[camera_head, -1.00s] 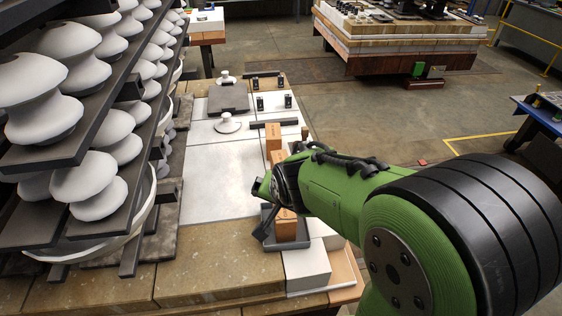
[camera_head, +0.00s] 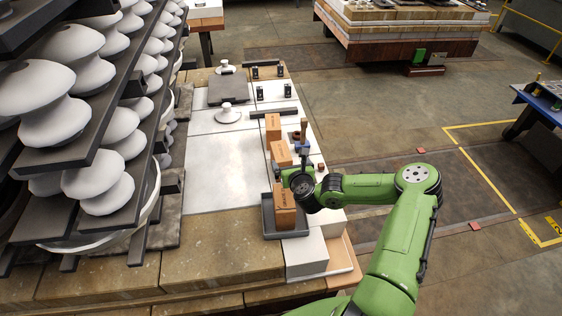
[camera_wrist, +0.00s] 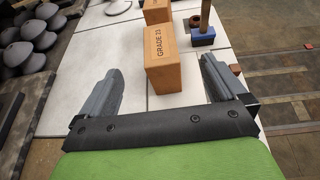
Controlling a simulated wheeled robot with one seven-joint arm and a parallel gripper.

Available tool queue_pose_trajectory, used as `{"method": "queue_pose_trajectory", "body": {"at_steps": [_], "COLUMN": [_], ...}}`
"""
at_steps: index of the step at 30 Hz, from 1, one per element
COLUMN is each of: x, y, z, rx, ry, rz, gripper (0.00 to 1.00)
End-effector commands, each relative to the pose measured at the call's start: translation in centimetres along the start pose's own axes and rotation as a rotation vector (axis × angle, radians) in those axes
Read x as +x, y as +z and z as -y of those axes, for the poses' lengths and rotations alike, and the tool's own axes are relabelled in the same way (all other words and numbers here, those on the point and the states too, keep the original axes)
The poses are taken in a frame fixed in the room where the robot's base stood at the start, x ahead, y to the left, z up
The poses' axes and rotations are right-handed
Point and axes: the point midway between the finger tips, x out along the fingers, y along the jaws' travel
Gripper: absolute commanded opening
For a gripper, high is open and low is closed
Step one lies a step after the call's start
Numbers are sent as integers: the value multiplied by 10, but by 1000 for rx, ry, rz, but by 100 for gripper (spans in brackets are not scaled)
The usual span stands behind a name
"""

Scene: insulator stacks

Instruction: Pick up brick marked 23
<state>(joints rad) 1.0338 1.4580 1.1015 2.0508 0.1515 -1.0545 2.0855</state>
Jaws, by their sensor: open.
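Three orange-tan bricks stand in a row in the head view: a far brick (camera_head: 273,127), a middle brick (camera_head: 281,153) and a near brick (camera_head: 284,208) in a grey tray (camera_head: 268,222).
A blue block with a wooden handle (camera_head: 303,150) stands close right of the middle brick. A rack of white insulators (camera_head: 95,72) fills the left. Pale slabs (camera_head: 220,170) left of the bricks are clear. Dark bars and small black fixtures (camera_head: 287,91) lie farther back.

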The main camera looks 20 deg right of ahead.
Motion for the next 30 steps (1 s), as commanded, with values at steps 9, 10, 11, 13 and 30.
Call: {"method": "queue_pose_trajectory", "body": {"at_steps": [9, 10, 11, 13, 30], "x": [76, 80, 83, 89, 138], "y": [-6, -5, -5, -5, -6], "z": [-2, -2, -2, -2, -3], "rx": [-5, -5, -5, -6, -8], "ry": [2, 2, 2, 3, 5], "rz": [-3, -2, -3, -2, -3], "gripper": [98, 98, 98, 98, 98]}}
